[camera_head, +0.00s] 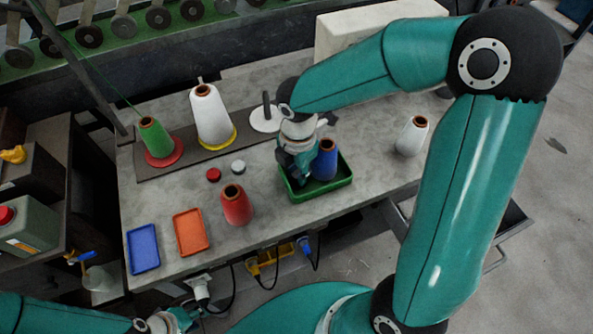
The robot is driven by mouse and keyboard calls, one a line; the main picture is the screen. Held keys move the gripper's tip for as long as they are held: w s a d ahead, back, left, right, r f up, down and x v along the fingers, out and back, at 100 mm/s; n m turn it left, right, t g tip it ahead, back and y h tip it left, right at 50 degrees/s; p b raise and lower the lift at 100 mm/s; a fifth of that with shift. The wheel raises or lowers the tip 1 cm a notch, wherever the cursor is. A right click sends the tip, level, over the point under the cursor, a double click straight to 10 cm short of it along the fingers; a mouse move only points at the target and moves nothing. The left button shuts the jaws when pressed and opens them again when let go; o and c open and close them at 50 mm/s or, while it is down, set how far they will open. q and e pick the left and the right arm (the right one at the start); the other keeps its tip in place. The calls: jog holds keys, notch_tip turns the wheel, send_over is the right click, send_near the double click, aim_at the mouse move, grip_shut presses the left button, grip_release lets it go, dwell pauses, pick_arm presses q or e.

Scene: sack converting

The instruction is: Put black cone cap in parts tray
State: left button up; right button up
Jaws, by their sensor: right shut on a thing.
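The green tray (333,186) stands at the front right of the table with a blue cone (325,160) upright in it. I take it as the parts tray. My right gripper (297,176) points down at the left part of this tray, beside the blue cone. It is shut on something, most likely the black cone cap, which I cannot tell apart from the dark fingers. No black cap shows loose on the table. My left gripper (192,314) is low at the bottom left, below the table's front edge, too small and partly hidden to read.
A red cap (213,174) and a pale cap (238,167) lie left of the tray. A red cone (236,205), an orange tray (190,232) and a blue tray (143,249) stand in front. Green (155,138) and white (211,117) cones stand behind; another white cone (411,136) is right.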

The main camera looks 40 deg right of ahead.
jog(key=shift+f, duration=0.15)
jog(key=o, duration=0.8)
jog(key=shift+r, duration=0.35)
notch_tip(320, 180, up, 12)
jog(key=shift+f+p, duration=0.2)
jog(key=shift+p, duration=0.45)
